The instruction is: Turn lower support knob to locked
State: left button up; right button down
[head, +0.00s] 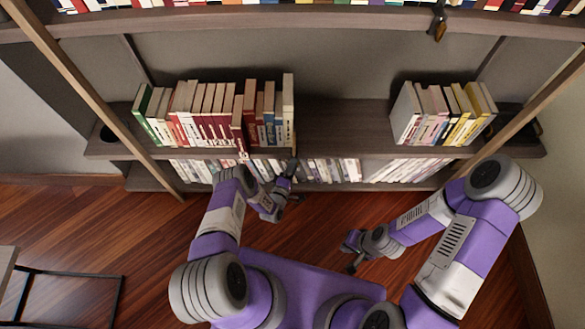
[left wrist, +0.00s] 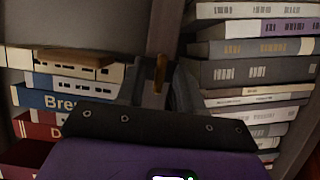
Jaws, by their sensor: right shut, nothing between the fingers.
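A small brass-coloured knob (left wrist: 160,73) shows in the left wrist view, on the dark shelf edge running up the middle. My left gripper (left wrist: 158,88) is open, with one finger on each side of the knob and a visible gap; I cannot tell whether either finger touches it. In the head view my left gripper (head: 291,176) is at the front edge of the middle shelf, by the right end of the left book row, and its arm and fingers hide the knob there. My right gripper (head: 350,254) is shut and empty, low over the floor, away from the shelves.
Another dark and brass knob (head: 438,22) hangs at the upper shelf's edge. The middle shelf (head: 345,128) is bare between the left books (head: 205,115) and right books (head: 440,112). More books fill the lower shelf (head: 405,169). Slanted wooden uprights frame the unit.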

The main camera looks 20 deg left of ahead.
pick_arm(q)
jog(key=shift+w, duration=0.15)
grip_shut()
jog(key=shift+m, duration=0.3)
jog(key=shift+d+r+m+g+y+p, duration=0.1)
jog(key=shift+m+g+y+p, duration=0.65)
jog(key=shift+m, duration=1.4)
jog(key=shift+d+r+m+g+y+p, duration=0.15)
jog(key=shift+m+g+y+p, duration=0.2)
jog(key=shift+m+g+y, duration=1.3)
jog(key=shift+d+m+g+y+p, duration=0.1)
jog(key=shift+m+g+y+p, duration=0.3)
jog(key=shift+m, duration=2.3)
